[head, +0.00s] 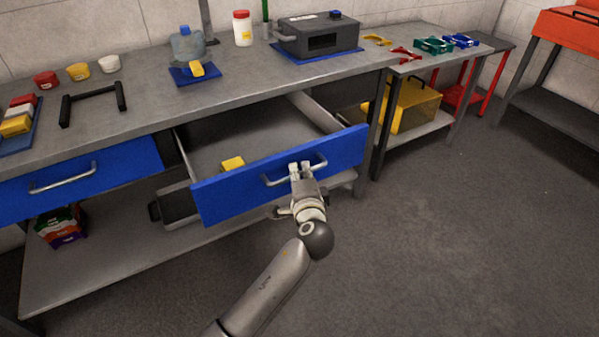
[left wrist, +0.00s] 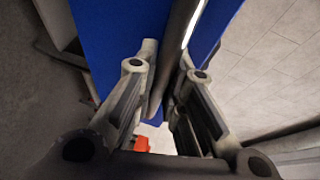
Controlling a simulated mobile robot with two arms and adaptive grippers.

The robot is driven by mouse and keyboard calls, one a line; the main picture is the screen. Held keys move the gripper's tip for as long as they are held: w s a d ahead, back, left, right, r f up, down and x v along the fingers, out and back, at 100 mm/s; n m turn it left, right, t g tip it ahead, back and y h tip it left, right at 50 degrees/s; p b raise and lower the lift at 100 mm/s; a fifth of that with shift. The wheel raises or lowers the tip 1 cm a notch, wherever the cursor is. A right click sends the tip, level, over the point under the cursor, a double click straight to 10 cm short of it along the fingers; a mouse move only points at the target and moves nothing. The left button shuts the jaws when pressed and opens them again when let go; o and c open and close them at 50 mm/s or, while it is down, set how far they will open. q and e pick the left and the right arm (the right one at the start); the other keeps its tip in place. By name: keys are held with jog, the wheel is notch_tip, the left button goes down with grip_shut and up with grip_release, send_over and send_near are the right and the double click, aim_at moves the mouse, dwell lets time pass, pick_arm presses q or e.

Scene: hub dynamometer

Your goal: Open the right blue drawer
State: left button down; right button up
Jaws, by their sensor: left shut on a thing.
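The right blue drawer (head: 232,199) is pulled well out from under the workbench in the head view, and its grey interior shows. A small yellow block (head: 232,163) lies inside it near the front. My left gripper (head: 300,168) is at the drawer's silver handle (head: 275,181), shut on the handle's bar near its right half. The left wrist view shows the fingers (left wrist: 165,95) around the bar, with the blue drawer front (left wrist: 105,40) close behind. My right gripper is in neither view.
The left blue drawer (head: 75,180) is shut. The workbench top (head: 140,110) holds a grey machine (head: 318,35), a white jar (head: 242,28) and several small items. A lower shelf (head: 110,255) runs below. The floor (head: 460,220) at the right is clear.

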pick_arm(q)
jog(key=c, duration=1.8)
grip_release()
jog(key=shift+o, duration=0.2)
jog(key=v, duration=1.2)
jog(key=shift+f, duration=0.15)
